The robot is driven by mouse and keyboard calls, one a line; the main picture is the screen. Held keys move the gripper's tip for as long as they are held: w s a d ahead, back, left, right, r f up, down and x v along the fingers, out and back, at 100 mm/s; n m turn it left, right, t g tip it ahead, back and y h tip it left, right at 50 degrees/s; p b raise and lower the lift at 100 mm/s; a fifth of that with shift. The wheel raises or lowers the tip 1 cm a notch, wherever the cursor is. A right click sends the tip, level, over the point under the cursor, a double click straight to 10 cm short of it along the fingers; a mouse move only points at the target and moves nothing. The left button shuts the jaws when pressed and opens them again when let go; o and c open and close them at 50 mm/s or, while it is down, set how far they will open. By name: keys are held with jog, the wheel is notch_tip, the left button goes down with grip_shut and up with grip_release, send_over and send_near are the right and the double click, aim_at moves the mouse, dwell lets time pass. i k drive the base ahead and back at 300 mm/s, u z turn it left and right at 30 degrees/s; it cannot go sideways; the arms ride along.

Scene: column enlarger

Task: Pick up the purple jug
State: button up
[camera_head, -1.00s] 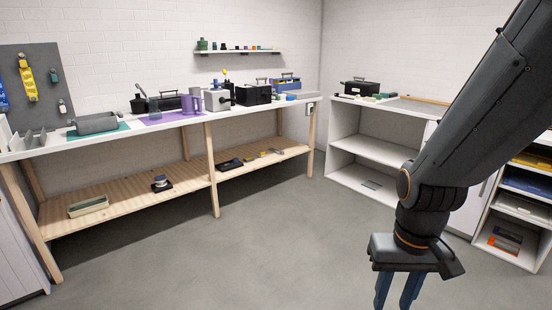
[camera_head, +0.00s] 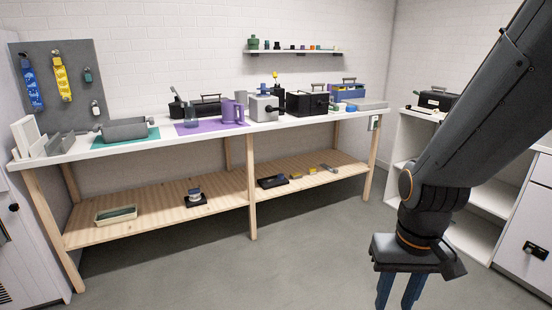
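The purple jug (camera_head: 229,111) stands upright on the white-topped workbench, near the right end of a purple mat (camera_head: 195,129). A purple handle-like part shows on its right side. A grey-blue cylinder (camera_head: 190,116) stands to its left on the mat. My gripper (camera_head: 400,300) hangs low at the bottom right of the view, pointing down, well in front of the bench and far from the jug. Its two blue fingers are apart with nothing visible between them, though the tips are cut off by the frame edge.
A grey machine (camera_head: 263,107) and a black box (camera_head: 307,103) stand right of the jug. The bench's lower wooden shelf (camera_head: 150,218) holds several items. The floor (camera_head: 290,260) before the bench is clear.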

aim_at(229, 108)
jog(key=u, duration=0.25)
jog(key=i, duration=1.95)
jog(key=u, duration=0.3)
jog(key=i, duration=1)
jog(key=z, duration=0.05)
